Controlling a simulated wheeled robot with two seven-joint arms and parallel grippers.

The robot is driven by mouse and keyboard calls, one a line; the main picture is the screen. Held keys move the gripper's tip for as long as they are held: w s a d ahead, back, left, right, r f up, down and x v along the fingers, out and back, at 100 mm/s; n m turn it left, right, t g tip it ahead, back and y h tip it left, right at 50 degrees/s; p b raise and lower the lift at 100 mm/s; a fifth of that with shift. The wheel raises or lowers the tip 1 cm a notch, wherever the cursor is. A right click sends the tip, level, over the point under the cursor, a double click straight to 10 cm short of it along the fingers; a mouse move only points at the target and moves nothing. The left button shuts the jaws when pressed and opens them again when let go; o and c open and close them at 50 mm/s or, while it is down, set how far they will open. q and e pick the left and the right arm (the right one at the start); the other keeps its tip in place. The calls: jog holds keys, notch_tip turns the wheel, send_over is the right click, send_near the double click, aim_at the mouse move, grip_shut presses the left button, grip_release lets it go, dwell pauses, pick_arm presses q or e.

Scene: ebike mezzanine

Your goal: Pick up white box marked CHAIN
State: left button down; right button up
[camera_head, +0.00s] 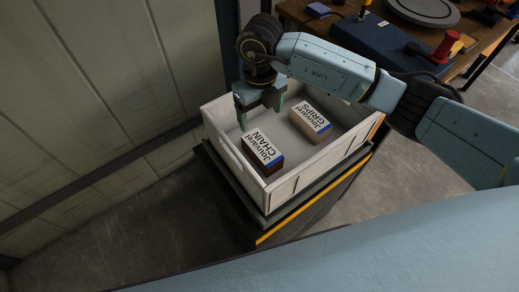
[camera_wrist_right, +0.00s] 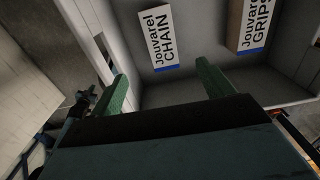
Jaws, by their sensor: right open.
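The white box marked CHAIN (camera_head: 261,150) lies in the near left part of a white crate (camera_head: 284,188), its label facing up. It also shows in the right wrist view (camera_wrist_right: 160,38), ahead of the fingers and apart from them. My right gripper (camera_head: 258,114) is above the crate's left side, behind the CHAIN box in the head view. Its green fingers (camera_wrist_right: 164,88) are spread with nothing between them. My left gripper is in neither view.
A second box marked GRIPS (camera_head: 311,119) lies in the crate to the right of the CHAIN box, with a gap between. The crate stands on a dark stand with a yellow edge (camera_head: 314,200). A panelled wall (camera_head: 100,80) rises close on the left. A wooden workbench (camera_head: 465,28) with tools is at the back right.

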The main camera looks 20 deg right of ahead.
aim_at(262, 146)
jog(key=f+b, duration=0.1)
jog(key=f, duration=0.6)
jog(key=f+b, duration=0.1)
jog(key=f, duration=0.3)
jog(key=shift+s+b, duration=0.3)
jog(key=shift+b, duration=0.05)
jog(key=shift+f, duration=0.15)
jog(key=f, duration=0.5)
jog(key=shift+w+d+f+b, duration=0.1)
jog(key=shift+w+d+b, duration=0.15)
jog(key=shift+b, duration=0.1)
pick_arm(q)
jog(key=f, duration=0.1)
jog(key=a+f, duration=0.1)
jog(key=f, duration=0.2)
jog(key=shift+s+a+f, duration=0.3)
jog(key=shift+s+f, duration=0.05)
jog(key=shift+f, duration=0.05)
pick_arm(e)
jog(key=c, duration=1.3)
